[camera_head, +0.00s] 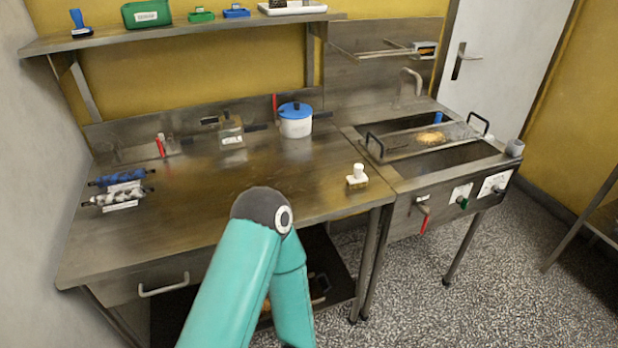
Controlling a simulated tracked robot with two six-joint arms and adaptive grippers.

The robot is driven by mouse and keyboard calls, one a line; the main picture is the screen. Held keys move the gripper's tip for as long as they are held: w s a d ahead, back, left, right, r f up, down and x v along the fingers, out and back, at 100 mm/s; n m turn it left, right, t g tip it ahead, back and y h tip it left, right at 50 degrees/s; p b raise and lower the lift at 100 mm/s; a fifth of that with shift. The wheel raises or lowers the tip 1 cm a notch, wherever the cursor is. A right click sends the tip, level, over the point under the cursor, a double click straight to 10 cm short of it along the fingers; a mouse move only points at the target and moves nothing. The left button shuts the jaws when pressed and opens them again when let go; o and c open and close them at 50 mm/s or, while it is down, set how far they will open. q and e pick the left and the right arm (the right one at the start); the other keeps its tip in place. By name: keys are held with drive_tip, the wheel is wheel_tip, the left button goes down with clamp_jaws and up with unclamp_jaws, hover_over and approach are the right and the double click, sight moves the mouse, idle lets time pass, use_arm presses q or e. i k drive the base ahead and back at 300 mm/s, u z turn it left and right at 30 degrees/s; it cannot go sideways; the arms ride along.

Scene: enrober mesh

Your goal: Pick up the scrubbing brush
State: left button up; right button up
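A small block with a white knob on top (357,176) stands near the front right corner of the steel worktop (215,195). It looks like the scrubbing brush, though its bristles are too small to make out. Nothing touches it. One of my teal arms rises from the bottom of the head view, with its bent elbow in front of the worktop's front edge, left of the brush. Neither of my grippers can be seen.
A white pot with a blue lid (296,121) stands at the back of the worktop. Two rollers (120,188) lie at the left. A sink unit (440,178) with a handled mesh frame (420,138) adjoins on the right. The worktop's middle is clear. A shelf (180,32) hangs above.

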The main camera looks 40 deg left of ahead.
sight(359, 179)
drive_tip(key=u, duration=0.3)
drive_tip(key=i, duration=1)
drive_tip(key=z, duration=0.05)
